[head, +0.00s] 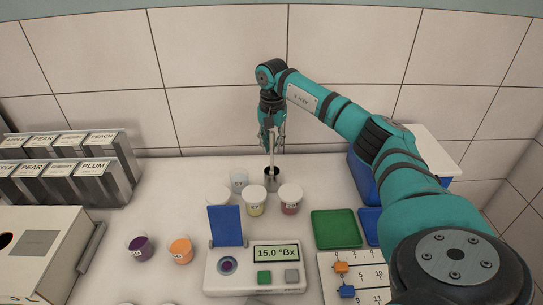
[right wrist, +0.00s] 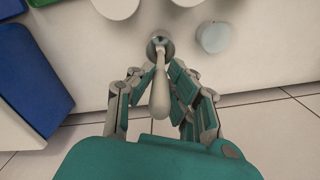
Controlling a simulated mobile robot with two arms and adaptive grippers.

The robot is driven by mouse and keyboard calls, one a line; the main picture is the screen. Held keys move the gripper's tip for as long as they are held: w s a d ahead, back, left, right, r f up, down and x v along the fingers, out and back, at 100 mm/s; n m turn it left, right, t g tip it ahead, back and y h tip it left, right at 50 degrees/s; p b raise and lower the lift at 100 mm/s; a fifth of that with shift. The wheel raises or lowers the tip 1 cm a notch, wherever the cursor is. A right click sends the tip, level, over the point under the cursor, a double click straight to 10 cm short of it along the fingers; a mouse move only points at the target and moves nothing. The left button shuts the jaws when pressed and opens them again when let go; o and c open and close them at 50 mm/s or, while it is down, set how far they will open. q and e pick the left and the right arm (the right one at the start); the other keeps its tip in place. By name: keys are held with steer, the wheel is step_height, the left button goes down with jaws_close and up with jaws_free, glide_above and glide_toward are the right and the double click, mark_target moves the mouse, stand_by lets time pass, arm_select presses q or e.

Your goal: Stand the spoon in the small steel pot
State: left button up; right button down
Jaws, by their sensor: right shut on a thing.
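The small steel pot (head: 272,184) stands toward the back of the counter, behind the sample cups. The spoon (head: 271,150) is upright, its lower end at the pot's mouth and its pale handle rising from it. In the right wrist view the spoon (right wrist: 160,95) runs from the thick handle end down into the opening of the pot (right wrist: 153,49). My right gripper (head: 272,138) is above the pot and shut on the spoon, with fingers on both sides of the handle in the wrist view (right wrist: 161,78). How deep the spoon's tip sits is hidden. My left gripper is not in view.
A refractometer (head: 255,277) with a raised blue lid is in front. A green tray (head: 336,230) lies to the right. Labelled racks (head: 120,165) are left.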

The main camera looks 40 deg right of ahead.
mark_target(272, 149)
steer(key=shift+s+f, duration=0.1)
steer(key=shift+f, duration=0.55)
step_height(272, 149, down, 3)
steer(key=shift+f+p, duration=0.1)
steer(key=shift+p, duration=0.55)
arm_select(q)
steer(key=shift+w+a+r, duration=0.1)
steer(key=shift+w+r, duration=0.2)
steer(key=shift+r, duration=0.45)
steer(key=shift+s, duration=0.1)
arm_select(e)
steer(key=shift+f, duration=0.25)
steer(key=c, duration=1.3)
jaws_free()
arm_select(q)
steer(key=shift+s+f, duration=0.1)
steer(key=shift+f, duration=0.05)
arm_select(e)
steer(key=shift+r, duration=0.15)
